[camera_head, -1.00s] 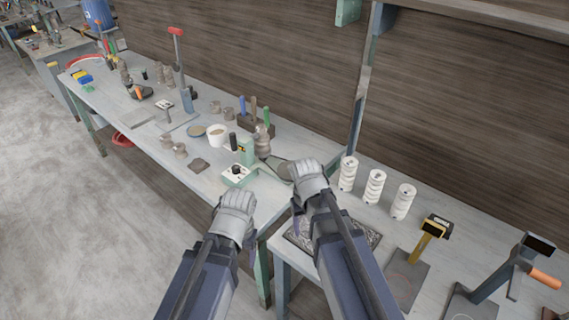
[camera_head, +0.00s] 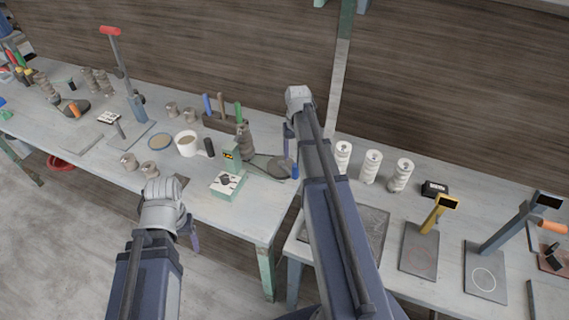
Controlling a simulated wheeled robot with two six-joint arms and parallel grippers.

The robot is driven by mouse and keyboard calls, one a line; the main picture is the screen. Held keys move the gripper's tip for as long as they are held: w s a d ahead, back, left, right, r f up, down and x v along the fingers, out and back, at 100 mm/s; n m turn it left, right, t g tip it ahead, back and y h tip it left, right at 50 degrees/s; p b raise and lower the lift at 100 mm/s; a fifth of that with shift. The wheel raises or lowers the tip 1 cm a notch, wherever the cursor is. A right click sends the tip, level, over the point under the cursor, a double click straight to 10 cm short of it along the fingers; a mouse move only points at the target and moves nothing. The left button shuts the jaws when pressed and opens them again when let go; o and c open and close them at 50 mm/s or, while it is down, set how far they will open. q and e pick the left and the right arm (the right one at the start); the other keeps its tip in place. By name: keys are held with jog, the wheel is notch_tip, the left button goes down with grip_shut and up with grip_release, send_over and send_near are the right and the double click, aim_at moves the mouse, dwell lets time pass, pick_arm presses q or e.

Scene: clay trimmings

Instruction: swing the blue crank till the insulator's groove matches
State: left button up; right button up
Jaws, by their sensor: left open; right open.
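A brown ribbed clay insulator (camera_head: 246,141) stands upright on the far table, behind a green stand (camera_head: 228,160) with a small dark display. A flat grey piece (camera_head: 266,167) lies beside it, and an upright blue handle (camera_head: 295,168), apparently the crank's, is at its right end. The insulator's groove is too small to make out. My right gripper (camera_head: 299,97) is open and empty, above and beyond the blue handle in the picture; its forearm passes just right of the handle. My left gripper (camera_head: 164,189) is open and empty at the table's front edge, left of the green stand.
A white cup (camera_head: 187,144), clay pieces (camera_head: 129,162) and a tool block (camera_head: 222,122) crowd the left table (camera_head: 205,218). A post (camera_head: 342,75) rises behind.

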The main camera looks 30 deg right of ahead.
aim_at(296, 165)
jog(key=shift+s, duration=0.1)
jog(key=shift+f+b, duration=0.25)
jog(key=shift+b, duration=0.05)
jog(key=shift+f+b, duration=0.65)
notch_tip(296, 165, down, 6)
jog(key=b, duration=0.6)
grip_shut()
dwell(0.6)
